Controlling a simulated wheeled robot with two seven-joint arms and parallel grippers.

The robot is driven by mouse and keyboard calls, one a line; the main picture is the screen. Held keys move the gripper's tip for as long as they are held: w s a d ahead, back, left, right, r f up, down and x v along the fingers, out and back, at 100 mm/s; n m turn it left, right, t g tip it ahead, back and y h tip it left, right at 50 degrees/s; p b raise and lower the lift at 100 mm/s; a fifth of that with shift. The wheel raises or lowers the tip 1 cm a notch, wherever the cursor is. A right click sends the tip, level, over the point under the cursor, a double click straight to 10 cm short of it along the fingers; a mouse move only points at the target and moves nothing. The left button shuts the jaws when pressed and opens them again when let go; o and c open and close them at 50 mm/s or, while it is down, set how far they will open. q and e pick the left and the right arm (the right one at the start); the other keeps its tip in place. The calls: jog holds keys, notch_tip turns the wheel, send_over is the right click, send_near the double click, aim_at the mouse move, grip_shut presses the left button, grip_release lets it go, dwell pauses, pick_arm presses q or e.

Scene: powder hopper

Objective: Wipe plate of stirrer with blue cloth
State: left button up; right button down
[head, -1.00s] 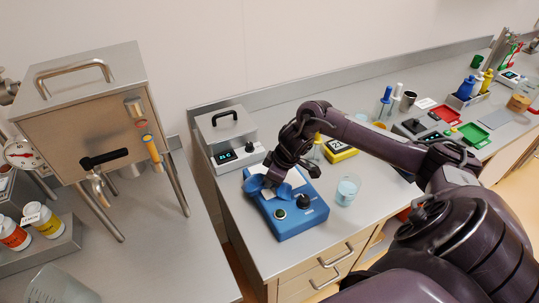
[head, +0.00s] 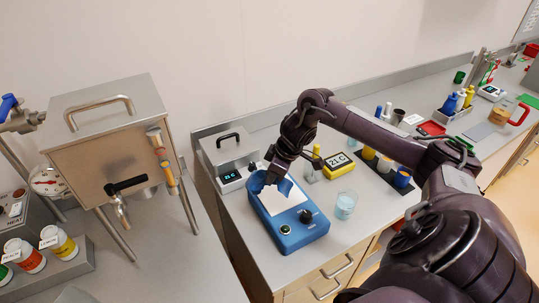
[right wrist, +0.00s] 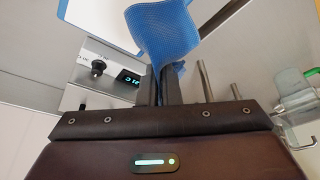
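The blue stirrer (head: 288,238) stands on the bench with a black knob and a green-ringed button on its front. Its pale square plate (head: 284,202) shows mostly bare. My right gripper (head: 271,181) is at the far left corner of the plate, shut on the blue cloth (head: 257,184). In the right wrist view the cloth (right wrist: 163,32) hangs out past the closed fingertips (right wrist: 161,82), by the edge of the white plate (right wrist: 102,22). Whether the cloth touches the plate is hard to tell. My left gripper is not in view.
A grey balance-like box (head: 228,150) stands close behind the stirrer. A glass beaker (head: 345,205) is to its right, with a yellow timer (head: 339,167) behind. The steel hopper (head: 108,140) stands to the left. The bench front edge is close to the stirrer.

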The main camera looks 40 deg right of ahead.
jog(key=shift+r, duration=0.2)
jog(key=shift+d, duration=0.15)
notch_tip(320, 180, up, 10)
dwell(0.7)
